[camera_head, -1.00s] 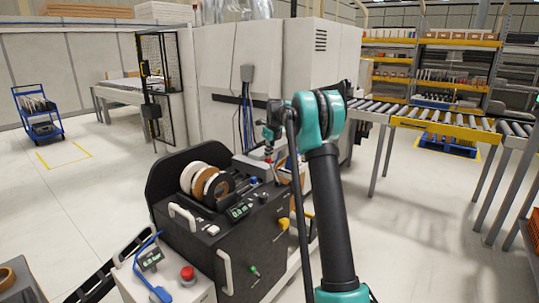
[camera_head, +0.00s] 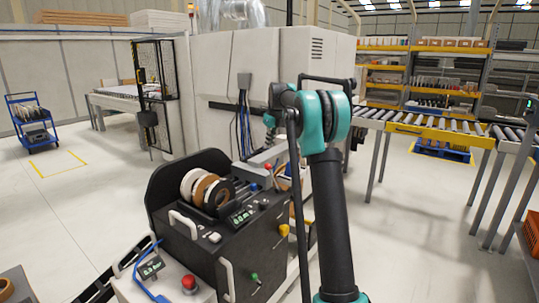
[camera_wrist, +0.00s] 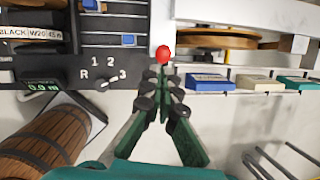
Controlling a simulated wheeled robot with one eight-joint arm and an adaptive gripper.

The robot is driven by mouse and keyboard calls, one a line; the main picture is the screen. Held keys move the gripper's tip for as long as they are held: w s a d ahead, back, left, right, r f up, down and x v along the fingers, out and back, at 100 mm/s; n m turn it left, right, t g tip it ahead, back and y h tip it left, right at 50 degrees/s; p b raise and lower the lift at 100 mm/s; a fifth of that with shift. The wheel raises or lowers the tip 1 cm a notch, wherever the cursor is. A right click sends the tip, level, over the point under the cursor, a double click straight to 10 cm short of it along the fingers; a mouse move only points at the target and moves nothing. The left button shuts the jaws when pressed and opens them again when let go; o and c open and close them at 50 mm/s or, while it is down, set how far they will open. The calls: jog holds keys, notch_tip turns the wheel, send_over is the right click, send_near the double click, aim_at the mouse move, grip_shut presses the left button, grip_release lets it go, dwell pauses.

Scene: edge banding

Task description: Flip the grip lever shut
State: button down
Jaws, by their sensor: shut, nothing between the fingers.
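A lever with a red ball knob (camera_wrist: 163,54) shows in the wrist view, just ahead of my fingertips. A red knob (camera_head: 268,167) also shows in the head view, on top of the black edge-banding machine (camera_head: 200,245). My gripper (camera_wrist: 162,84) is shut and empty, its dark fingertips close below the red knob in the picture. I cannot tell whether they touch the lever. In the head view my gripper (camera_head: 269,122) is above the machine, partly hidden by my arm.
A selector dial (camera_wrist: 108,83) and blue switches (camera_wrist: 128,40) lie left of the lever. Coloured blocks (camera_wrist: 210,82) line a rail to the right. Tape reels (camera_head: 205,188) stand on the machine. A white cabinet (camera_head: 235,80) is behind.

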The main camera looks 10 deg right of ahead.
jog(key=shift+a+r, duration=0.2)
jog(key=shift+r, duration=1.35)
jog(key=shift+s, duration=0.1)
jog(key=s+f+n, duration=0.8)
jog(key=s+n, duration=0.1)
jog(key=s, duration=0.8)
jog(key=s+d+f+n, duration=0.1)
jog(key=s+f+n, duration=0.8)
jog(key=s, duration=0.9)
jog(key=s+d+f+n+h, duration=0.1)
jog(key=s+f+n, duration=0.8)
jog(key=s, duration=0.8)
jog(key=shift+s+f+n+t, duration=0.25)
jog(key=shift+s+n+t, duration=0.15)
jog(key=shift+n, duration=0.5)
